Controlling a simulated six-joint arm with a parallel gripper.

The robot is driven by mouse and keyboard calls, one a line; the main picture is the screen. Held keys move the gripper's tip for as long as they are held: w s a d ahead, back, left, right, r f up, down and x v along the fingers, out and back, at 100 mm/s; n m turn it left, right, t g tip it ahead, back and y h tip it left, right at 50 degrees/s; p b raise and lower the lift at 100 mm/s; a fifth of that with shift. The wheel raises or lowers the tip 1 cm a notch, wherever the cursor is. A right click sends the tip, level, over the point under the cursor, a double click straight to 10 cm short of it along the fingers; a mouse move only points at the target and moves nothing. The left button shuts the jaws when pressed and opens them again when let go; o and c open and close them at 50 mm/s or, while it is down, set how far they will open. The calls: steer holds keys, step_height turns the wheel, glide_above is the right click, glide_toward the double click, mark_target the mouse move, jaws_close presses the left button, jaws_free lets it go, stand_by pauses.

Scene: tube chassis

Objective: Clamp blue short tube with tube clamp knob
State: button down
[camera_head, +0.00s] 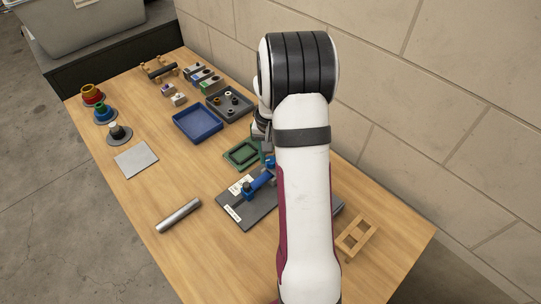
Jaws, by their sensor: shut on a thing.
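A blue short tube (261,181) lies slantwise in a fixture on the dark grey base plate (237,212). A blue support (247,190) is at its near end. A small blue part (270,162), which looks like the tube clamp knob, is at its far end, right beside my arm. My gripper (267,152) is over that far end, pointing down and mostly hidden by my white arm. It is shut, apparently on the knob; the contact itself is too small and covered to see clearly.
A green tray (242,154) is just behind the fixture. A blue tray (197,125) and a dark parts tray (247,103) stand farther back. A silver tube (178,216) lies front left. A wooden stand (356,237) is right of my arm.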

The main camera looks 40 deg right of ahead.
steer(key=m, duration=0.4)
steer(key=shift+m, duration=0.3)
steer(key=m, duration=0.4)
steer(key=shift+m, duration=0.3)
steer(key=m, duration=0.4)
steer(key=shift+m, duration=2.3)
steer(key=c, duration=0.5)
jaws_free()
